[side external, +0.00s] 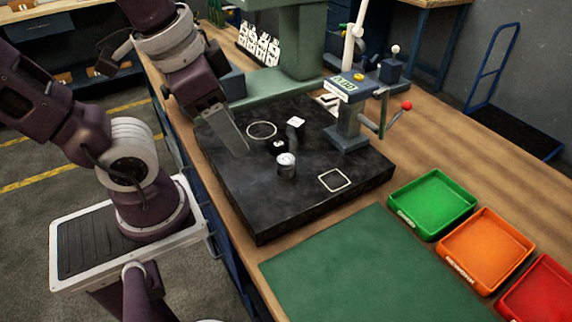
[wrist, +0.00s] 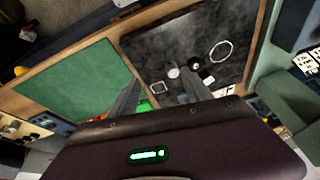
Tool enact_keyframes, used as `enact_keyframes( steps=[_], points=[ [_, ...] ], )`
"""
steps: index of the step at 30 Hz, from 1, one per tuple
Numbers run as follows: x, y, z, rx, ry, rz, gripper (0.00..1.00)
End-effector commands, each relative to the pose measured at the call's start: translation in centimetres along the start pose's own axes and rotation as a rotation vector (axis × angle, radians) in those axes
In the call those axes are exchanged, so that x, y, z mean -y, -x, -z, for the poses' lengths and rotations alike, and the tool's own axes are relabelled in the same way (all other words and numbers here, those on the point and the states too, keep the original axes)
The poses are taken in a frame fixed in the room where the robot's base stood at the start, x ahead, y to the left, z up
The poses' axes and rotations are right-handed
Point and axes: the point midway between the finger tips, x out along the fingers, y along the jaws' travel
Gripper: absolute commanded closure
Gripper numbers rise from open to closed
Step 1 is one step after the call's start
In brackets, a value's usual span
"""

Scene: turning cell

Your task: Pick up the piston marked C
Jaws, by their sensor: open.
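A short silver cylinder with a pale top (side external: 286,166), which looks like a piston, stands upright on the black plate (side external: 255,215). A dark piece with a small light mark (side external: 278,147) and a white-topped piece (side external: 295,123) stand behind it. The silver piece (wrist: 173,72), dark piece (wrist: 195,64) and white-topped piece (wrist: 208,80) also show in the wrist view. I cannot read a letter C on any of them. My gripper (side external: 238,150) is open and empty, apart from the pieces and above the plate's left part; its two fingers (wrist: 162,78) show in the wrist view.
The plate bears a white ring outline (side external: 262,130) and a white square outline (side external: 334,180). A fixture with a red-knobbed lever (side external: 350,110) stands at the plate's right rear. A green mat (side external: 370,270) lies in front. Green (side external: 432,202), orange (side external: 486,249) and red (side external: 540,295) trays stand right.

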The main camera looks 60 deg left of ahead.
Motion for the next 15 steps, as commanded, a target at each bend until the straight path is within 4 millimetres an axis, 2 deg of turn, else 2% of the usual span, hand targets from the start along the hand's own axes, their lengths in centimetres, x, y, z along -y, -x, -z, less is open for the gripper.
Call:
enact_keyframes(
  steps=[3,6,10,12,15],
  points=[
    [0.2,-2.8,-0.6,0.266,-0.352,0.07,0.42],
    [0.8,-5.3,-0.4,0.486,-0.711,0.175,0.42],
    [0.4,-8.8,1.3,0.728,-1.196,0.366,0.42],
    [-0.4,-10.6,2.5,0.822,-1.425,0.479,0.42],
    [-2.0,-12.8,3.8,0.905,-1.667,0.62,0.42]
  ],
)
